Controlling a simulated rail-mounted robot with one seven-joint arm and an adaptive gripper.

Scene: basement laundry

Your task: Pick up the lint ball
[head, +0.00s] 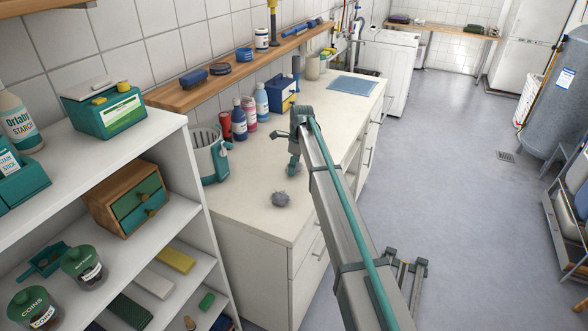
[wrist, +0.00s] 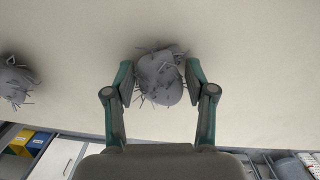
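A grey, fuzzy lint ball (wrist: 160,77) with stray fibres lies between the two fingers of my gripper (wrist: 158,78) in the wrist view. The fingers are spread on either side of it, with a gap at the left finger and a narrower one at the right. In the head view my gripper (head: 293,166) is low over the pale counter (head: 250,190), and the ball there is mostly hidden by it. A second grey lint ball (head: 281,199) lies on the counter closer to the front end; it also shows at the left edge of the wrist view (wrist: 14,80).
A grey slotted bin (head: 206,160) stands left of my gripper. Bottles (head: 240,124) and a blue-and-yellow box (head: 283,92) line the wall behind. A blue mat (head: 353,86) lies farther back. The counter's front stretch is mostly clear.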

